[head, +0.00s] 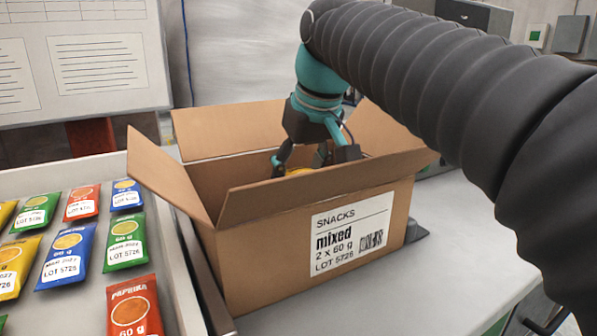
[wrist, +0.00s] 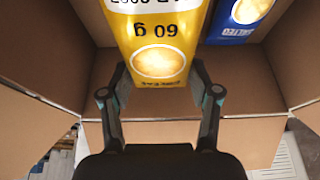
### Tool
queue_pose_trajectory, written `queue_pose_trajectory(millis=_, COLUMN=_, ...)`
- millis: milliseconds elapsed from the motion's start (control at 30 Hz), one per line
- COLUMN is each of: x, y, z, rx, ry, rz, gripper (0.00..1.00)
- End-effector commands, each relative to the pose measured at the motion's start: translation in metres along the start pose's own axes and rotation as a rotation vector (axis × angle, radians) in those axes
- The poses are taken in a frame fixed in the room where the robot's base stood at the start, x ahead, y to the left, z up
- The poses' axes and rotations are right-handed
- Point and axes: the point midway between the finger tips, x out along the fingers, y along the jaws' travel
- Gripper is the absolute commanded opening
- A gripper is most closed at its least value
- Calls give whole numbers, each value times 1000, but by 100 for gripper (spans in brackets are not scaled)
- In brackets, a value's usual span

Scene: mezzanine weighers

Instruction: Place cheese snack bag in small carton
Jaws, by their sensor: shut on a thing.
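The small carton (head: 288,254) stands open on the grey surface, with its flaps spread and a label reading "SNACKS mixed 2 x 60 g". My gripper (head: 300,165) reaches down into its opening. In the wrist view my gripper (wrist: 160,80) is shut on a yellow snack bag (wrist: 158,34), the cheese one by its colour, its name too small to read surely. In the head view only a sliver of yellow (head: 299,172) shows between the fingers. A blue salted bag (wrist: 238,20) lies inside the carton, beside the yellow one. Whether the yellow bag touches the carton floor is hidden.
A shallow tray (head: 183,262) at left holds several snack bags in rows, among them a red paprika bag (head: 134,305) and a blue bag (head: 67,255). The carton's left flap (head: 163,175) leans out toward the tray. Free surface (head: 450,250) lies right of the carton.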

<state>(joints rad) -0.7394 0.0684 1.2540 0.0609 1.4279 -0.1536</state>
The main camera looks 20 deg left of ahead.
Motion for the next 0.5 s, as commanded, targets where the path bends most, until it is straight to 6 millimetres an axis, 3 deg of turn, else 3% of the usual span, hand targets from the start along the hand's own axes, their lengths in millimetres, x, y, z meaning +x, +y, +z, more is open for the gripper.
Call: queue_pose_trajectory(millis=500, x=9, y=0, z=4, rx=0, ry=1, rz=0, gripper=27)
